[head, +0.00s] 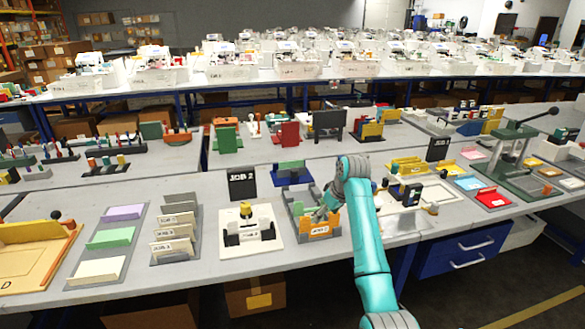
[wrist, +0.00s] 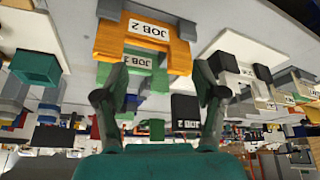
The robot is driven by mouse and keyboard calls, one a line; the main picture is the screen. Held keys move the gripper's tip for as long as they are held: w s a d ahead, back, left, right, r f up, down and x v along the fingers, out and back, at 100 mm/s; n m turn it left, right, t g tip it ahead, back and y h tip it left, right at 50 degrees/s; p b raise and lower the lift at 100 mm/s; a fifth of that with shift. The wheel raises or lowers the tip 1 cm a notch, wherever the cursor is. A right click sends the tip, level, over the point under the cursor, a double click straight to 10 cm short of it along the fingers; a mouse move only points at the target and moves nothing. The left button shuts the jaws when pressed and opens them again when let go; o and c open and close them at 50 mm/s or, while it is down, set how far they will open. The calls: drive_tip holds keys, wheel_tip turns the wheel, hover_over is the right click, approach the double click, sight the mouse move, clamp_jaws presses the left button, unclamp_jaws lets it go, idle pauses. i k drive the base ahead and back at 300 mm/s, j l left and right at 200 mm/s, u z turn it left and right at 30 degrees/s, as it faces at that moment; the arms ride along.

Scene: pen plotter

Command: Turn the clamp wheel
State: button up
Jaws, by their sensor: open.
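My gripper (wrist: 158,100) is open, with its two fingers spread and nothing between them. In the head view my gripper (head: 318,214) is over the grey holder at the end of my teal arm. An orange bracket labelled JOB 2 (head: 320,231) stands at the front of that holder. In the upside-down wrist view the orange bracket (wrist: 178,58) lies beyond the fingertips, apart from them. A white plate (head: 262,243) left of the holder carries a white block with dark side pieces and a yellow-topped part. I cannot make out the clamp wheel for certain.
A black JOB 2 sign (head: 242,184) stands behind the white plate. Grey card racks (head: 176,240) and an orange tray (head: 30,270) are to the left. A red tray (head: 490,198) and a green lever press (head: 510,150) are to the right. The bench's front edge is mostly clear.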

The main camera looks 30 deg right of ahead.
sight(294, 172)
drive_tip(key=i+l, duration=0.2)
drive_tip(key=i, duration=0.2)
drive_tip(key=i+l, duration=0.15)
drive_tip(key=i, duration=0.25)
drive_tip(key=i+l, duration=0.2)
drive_tip(key=i, duration=0.2)
